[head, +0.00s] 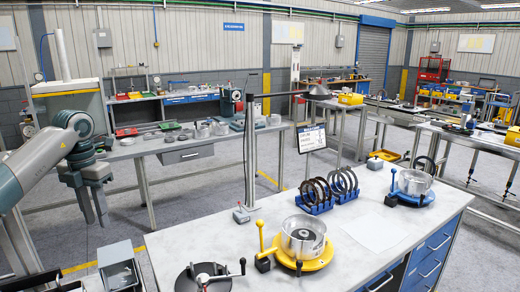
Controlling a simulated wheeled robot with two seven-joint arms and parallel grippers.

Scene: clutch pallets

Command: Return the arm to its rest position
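My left gripper (95,220) hangs at the left of the head view, fingers pointing down. Its two fingers are apart with nothing visible between them, so it is open and empty. It is in front of and left of the near workbench (180,243), touching nothing that I can see. My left arm (38,165) comes in from the left edge. My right gripper is not in view.
The near bench carries a yellow-based fixture (303,262), a blue-based fixture (412,200), blue racks of dark rings (315,208), a black disc with handles (205,283) and a lamp post (250,150). Grey bins (118,255) stand at lower left, below the gripper.

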